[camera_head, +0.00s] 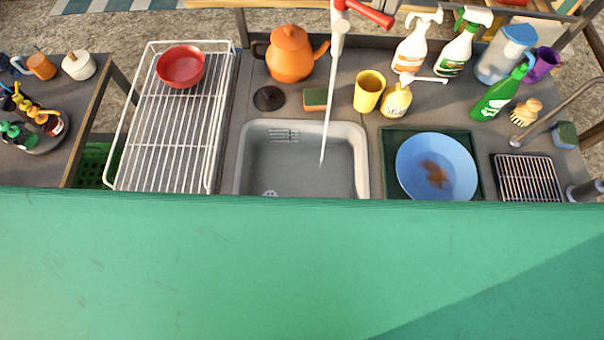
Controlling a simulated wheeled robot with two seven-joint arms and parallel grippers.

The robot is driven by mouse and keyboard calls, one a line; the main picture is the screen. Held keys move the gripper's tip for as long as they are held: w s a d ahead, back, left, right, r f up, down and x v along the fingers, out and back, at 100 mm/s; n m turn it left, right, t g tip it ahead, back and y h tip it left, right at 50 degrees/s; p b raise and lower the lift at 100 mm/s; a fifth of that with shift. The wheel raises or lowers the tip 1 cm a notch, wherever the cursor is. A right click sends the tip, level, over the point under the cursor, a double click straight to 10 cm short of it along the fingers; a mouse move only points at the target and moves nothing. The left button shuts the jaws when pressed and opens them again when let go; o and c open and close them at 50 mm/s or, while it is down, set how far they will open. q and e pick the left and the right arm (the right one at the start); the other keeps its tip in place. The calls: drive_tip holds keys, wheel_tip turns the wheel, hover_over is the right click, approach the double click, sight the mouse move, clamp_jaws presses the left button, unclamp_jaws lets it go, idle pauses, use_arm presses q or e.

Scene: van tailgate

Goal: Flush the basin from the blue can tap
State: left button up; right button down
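The grey basin (300,170) is sunk in the counter at centre, its front edge hidden by a green surface. Above it at the top edge is a tap with a red lever (370,12) and a white spout (338,38). A thin white stream (328,110) runs from the spout down into the basin. The blue can that this tap may belong to is not clearly visible. A drain (270,193) shows at the basin's lower left, partly hidden. I see neither of my grippers in this view.
A wide green surface (220,265) fills the foreground. Left of the basin stand a white wire rack (165,140) with a red bowl (181,66). A blue plate (436,165) with a brown stain lies right. Behind are an orange kettle (290,55), yellow cup (369,91) and several bottles.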

drive_tip(key=r, duration=0.3)
drive_tip(key=r+p, duration=0.1)
drive_tip(key=shift+s+r, duration=0.3)
drive_tip(key=shift+r, duration=0.05)
drive_tip(key=shift+a, duration=0.1)
drive_tip(key=s+a+b, duration=0.1)
drive_tip(key=s+a, duration=0.1)
drive_tip(key=s+a+b, duration=0.1)
drive_tip(key=a+b, duration=0.1)
drive_tip(key=shift+s+a, duration=0.3)
drive_tip(key=shift+s, duration=0.1)
drive_tip(key=shift+f, duration=0.15)
